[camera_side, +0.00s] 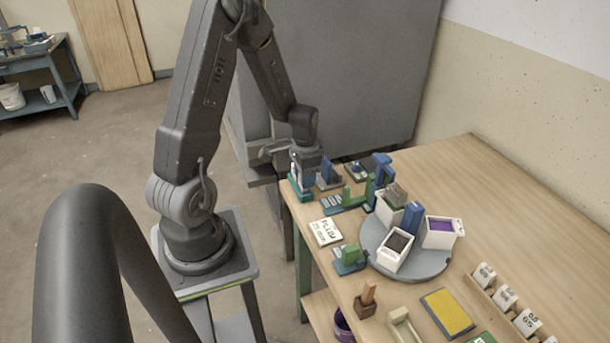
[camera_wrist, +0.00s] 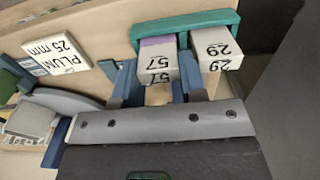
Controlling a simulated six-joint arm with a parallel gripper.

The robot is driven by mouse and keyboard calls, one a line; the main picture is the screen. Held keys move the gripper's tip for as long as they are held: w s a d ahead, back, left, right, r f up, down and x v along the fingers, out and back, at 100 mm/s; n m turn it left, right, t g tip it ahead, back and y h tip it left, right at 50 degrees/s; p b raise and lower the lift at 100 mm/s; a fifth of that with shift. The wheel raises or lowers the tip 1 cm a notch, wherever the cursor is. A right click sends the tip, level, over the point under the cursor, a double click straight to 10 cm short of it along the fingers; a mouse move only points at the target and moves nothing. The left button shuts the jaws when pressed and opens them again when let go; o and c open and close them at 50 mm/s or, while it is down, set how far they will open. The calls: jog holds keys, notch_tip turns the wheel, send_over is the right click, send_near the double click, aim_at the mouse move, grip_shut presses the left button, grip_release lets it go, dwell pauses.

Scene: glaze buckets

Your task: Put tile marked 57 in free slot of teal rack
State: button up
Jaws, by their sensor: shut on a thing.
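The tile marked 57 (camera_wrist: 158,65) is white with a purple end and sits between the two blue fingers of my gripper (camera_wrist: 158,90). My gripper is shut on it. The teal rack (camera_wrist: 200,21) is at the top of the wrist view, and the tile's purple end is at the rack. I cannot tell if it is fully seated. In the side view my gripper (camera_side: 303,178) is low at the table's far left corner, over the teal rack (camera_side: 296,188), which is mostly hidden.
A grey turntable (camera_side: 430,268) carries white buckets, one with purple glaze (camera_side: 440,233). Blue-and-green stands (camera_side: 350,258) are nearby. Several white tiles (camera_side: 505,297) line the right side.

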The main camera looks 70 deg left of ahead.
jog(key=shift+f, duration=0.3)
dwell(0.4)
jog(key=o, duration=1)
jog(key=shift+r, duration=0.1)
jog(key=shift+r, duration=3.45)
